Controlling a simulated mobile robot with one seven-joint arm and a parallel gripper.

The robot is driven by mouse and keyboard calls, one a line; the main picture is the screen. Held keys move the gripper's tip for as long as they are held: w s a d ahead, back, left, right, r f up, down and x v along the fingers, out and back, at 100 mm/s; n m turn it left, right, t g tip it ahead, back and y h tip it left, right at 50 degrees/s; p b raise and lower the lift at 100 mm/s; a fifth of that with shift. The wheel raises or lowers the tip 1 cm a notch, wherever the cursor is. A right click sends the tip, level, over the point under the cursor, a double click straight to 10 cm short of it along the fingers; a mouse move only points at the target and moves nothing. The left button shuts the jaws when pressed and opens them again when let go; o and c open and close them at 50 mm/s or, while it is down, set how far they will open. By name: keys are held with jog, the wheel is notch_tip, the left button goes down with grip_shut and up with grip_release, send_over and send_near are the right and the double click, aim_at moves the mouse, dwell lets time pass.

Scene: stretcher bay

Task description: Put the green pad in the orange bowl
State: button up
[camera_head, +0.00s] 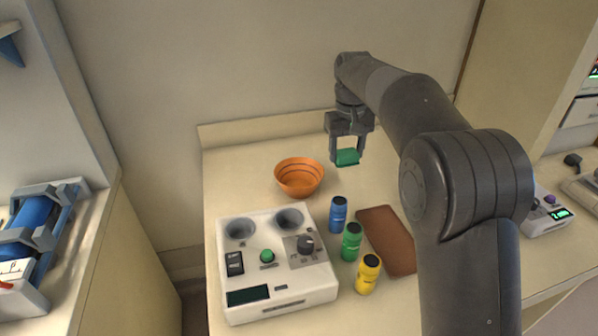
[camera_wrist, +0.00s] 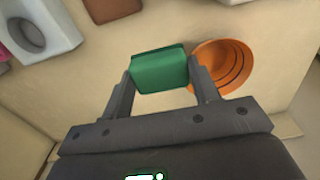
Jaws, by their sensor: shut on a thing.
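The green pad (camera_head: 347,157) is held between the two fingers of my gripper (camera_head: 346,152), raised above the table. In the wrist view the green pad (camera_wrist: 160,70) sits between the fingertips of my gripper (camera_wrist: 160,76). The orange bowl (camera_head: 299,178) stands on the table to the left of the gripper in the head view, and nothing shows inside it. In the wrist view the orange bowl (camera_wrist: 222,66) is just right of the pad, partly hidden by a finger. The pad is apart from the bowl in the head view.
A white device (camera_head: 275,290) with knobs stands at the front left of the table. Blue (camera_head: 338,213), green (camera_head: 351,241) and yellow (camera_head: 367,273) bottles stand to its right, beside a brown mat (camera_head: 391,240). A raised edge (camera_head: 265,127) runs along the back.

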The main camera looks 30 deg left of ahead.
send_over(299, 178)
jog(key=s+d, duration=0.3)
jog(key=s, duration=0.1)
notch_tip(299, 178, down, 5)
jog(key=f, duration=1)
jog(key=shift+a, duration=0.35)
jog(key=o, duration=0.7)
jog(key=shift+f, duration=0.1)
jog(key=shift+c, duration=0.2)
notch_tip(299, 178, up, 12)
jog(key=shift+r, duration=0.2)
